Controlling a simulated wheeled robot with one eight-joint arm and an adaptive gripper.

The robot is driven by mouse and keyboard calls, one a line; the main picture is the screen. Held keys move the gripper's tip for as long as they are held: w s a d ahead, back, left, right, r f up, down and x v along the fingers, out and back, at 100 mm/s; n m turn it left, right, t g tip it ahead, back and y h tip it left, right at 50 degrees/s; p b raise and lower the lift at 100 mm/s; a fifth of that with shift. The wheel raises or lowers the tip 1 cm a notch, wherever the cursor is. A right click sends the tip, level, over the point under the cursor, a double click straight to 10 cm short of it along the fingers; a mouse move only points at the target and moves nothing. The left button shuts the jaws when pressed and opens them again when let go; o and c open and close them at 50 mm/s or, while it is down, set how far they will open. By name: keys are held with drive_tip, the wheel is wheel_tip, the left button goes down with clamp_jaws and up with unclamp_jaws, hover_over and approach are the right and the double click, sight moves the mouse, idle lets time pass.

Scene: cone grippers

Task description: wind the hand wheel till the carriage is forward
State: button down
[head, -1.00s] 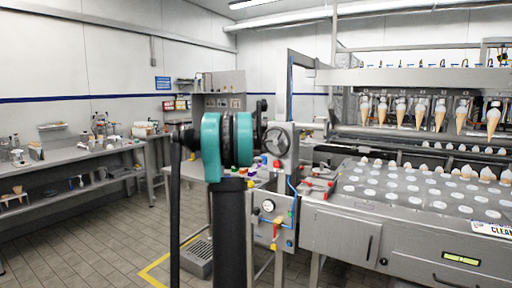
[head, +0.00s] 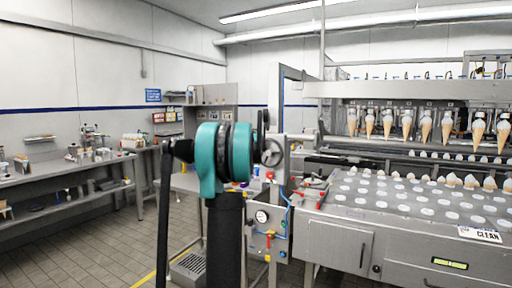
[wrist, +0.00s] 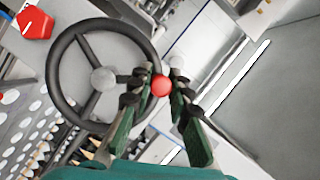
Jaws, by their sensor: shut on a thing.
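The hand wheel (head: 271,152) is a dark ring with spokes and a grey hub on the machine's left end post. It fills the left of the wrist view (wrist: 56,62). My gripper (wrist: 160,78) is shut on the wheel's red knob (wrist: 161,86), at the rim to the right of the hub. In the head view, my gripper is partly hidden behind my teal arm joint. The carriage (head: 430,88) is a grey beam with a row of cone grippers, several holding filled cones (head: 425,127), above the machine bed.
The flat bed (head: 400,195) with round white holes lies to the right, with a "CLEAN" sign (head: 480,233) at its front. A panel with a gauge (head: 262,216) is below the wheel. A workbench (head: 75,170) stands at the left. Tiled floor lies between.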

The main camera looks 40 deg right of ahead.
sight(272, 142)
drive_tip(key=shift+s+d+r+m+t+h, duration=0.15)
drive_tip(key=shift+s+d+m+t+h, duration=0.45)
drive_tip(key=shift+s+m, duration=0.95)
drive_tip(key=shift+s+d+r+m+t+h, duration=0.15)
drive_tip(key=shift+s+d+m+t+h, duration=0.4)
drive_tip(key=shift+m, duration=1.9)
drive_tip(key=shift+s+d+r+m+t+h, duration=0.15)
drive_tip(key=shift+s+d+m+t+h, duration=0.4)
drive_tip(key=shift+s+m, duration=1.1)
drive_tip(key=shift+w+a+m+g, duration=0.15)
drive_tip(key=shift+w+m+g, duration=0.15)
drive_tip(key=shift+w+m, duration=0.05)
drive_tip(key=shift+h, duration=0.3)
drive_tip(key=c, duration=1.4)
unclamp_jaws()
drive_tip(key=shift+f, duration=0.1)
